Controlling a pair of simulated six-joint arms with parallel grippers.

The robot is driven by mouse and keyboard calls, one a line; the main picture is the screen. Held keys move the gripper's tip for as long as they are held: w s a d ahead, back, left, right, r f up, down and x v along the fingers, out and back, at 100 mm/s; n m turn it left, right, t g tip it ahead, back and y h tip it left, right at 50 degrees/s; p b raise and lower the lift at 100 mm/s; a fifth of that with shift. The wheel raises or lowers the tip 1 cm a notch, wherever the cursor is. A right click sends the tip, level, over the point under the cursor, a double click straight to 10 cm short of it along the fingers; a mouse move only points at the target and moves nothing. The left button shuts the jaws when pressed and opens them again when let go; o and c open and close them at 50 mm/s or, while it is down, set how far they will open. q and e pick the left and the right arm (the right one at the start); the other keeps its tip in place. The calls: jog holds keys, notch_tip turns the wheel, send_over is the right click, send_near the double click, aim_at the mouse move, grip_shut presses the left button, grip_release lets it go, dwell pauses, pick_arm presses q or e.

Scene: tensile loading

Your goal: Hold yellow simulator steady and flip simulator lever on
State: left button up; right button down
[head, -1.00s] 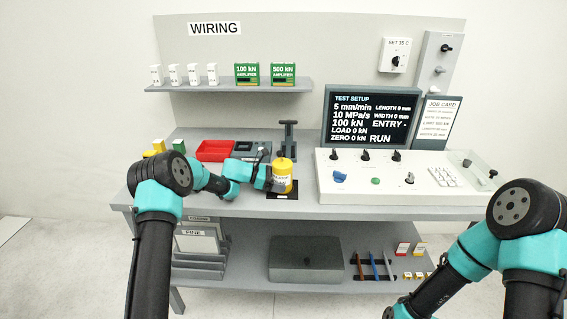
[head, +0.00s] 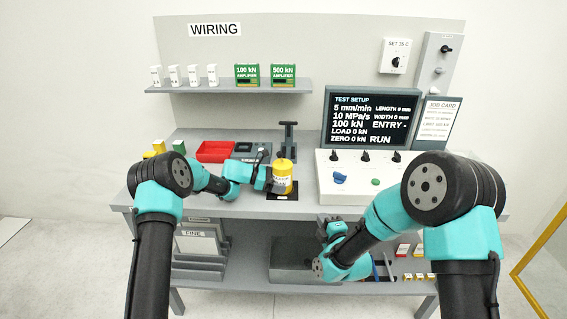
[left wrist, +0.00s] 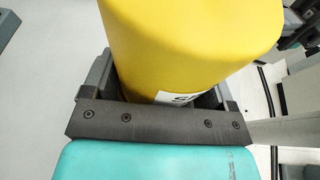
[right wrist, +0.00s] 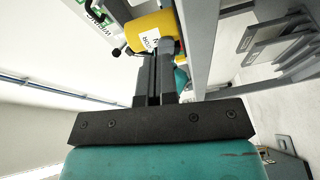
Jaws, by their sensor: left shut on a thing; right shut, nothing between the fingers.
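The yellow simulator (head: 282,172), a cylinder with a white label, stands upright on a dark pad (head: 282,196) on the bench. My left gripper (head: 268,181) is shut on it from the left; in the left wrist view the yellow body (left wrist: 185,45) fills the space between the fingers. My right gripper (right wrist: 157,75) is shut and empty, and points toward the simulator (right wrist: 150,25) with a gap between. In the right wrist view a dark stub with a round end (right wrist: 118,50), possibly the lever, sticks out beside the simulator. In the head view the lever is not clear.
A black stand (head: 288,138) rises behind the simulator. A red tray (head: 215,151) is to its left. The control panel (head: 325,190) with knobs lies to its right, partly hidden by my right arm. The bench's front edge and lower shelf (head: 240,284) are near my right arm.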

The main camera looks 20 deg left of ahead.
aim_at(281, 157)
jog(key=a+r+n+t+y, duration=0.2)
jog(key=a+r+n+y, duration=0.1)
jog(key=a+r+n, duration=0.3)
notch_tip(281, 157, up, 3)
jog(key=shift+s+a+r, duration=0.1)
jog(key=shift+s+a, duration=0.2)
jog(key=shift+a, duration=0.65)
jog(key=x, duration=1.4)
jog(key=shift+r, duration=0.15)
